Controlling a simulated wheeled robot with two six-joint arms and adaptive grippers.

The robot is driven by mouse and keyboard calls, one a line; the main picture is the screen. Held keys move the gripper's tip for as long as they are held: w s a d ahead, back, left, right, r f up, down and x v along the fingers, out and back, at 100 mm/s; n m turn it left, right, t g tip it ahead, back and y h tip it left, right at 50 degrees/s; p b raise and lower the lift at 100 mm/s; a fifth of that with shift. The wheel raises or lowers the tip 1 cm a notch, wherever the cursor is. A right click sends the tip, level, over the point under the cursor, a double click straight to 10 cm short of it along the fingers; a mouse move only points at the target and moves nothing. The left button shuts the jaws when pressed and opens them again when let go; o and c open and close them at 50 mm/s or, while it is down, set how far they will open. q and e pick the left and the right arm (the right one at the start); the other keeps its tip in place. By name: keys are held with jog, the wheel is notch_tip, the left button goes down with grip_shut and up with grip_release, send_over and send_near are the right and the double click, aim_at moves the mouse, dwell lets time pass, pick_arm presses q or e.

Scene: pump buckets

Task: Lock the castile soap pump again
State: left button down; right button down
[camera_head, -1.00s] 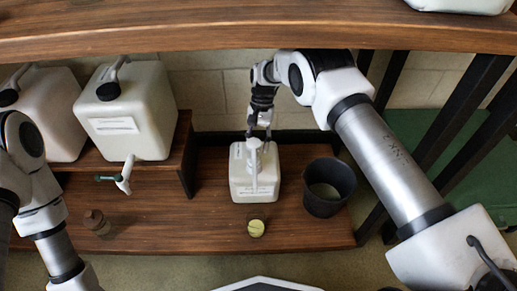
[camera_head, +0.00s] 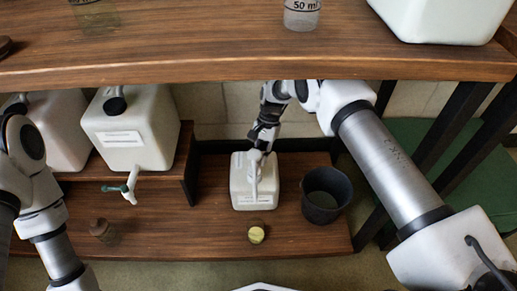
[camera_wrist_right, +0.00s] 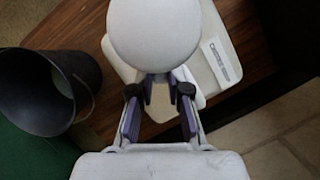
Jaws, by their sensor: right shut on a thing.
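A squat white container (camera_head: 240,195) with a pump on top stands on the low wooden shelf in the head view. Its label is too small to read. The pump's pale spout (camera_head: 254,178) points towards the front. My right gripper (camera_head: 262,150) is at the pump head from above and behind. In the right wrist view a round white pump top (camera_wrist_right: 153,35) fills the upper middle, and my right gripper's fingers (camera_wrist_right: 160,90) are shut on the pump just below it. The fingers partly hide the pump's neck. My left arm shows at the left edge; its gripper is out of view.
A dark bucket (camera_head: 323,207) stands close right of the container. A small jar with a yellowish lid (camera_head: 256,235) stands in front and a brown-capped bottle (camera_head: 101,230) further left. White jugs (camera_head: 125,140) stand on a raised shelf. An upper shelf (camera_head: 200,60) overhangs.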

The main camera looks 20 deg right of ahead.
jog(key=c, duration=1.1)
grip_release()
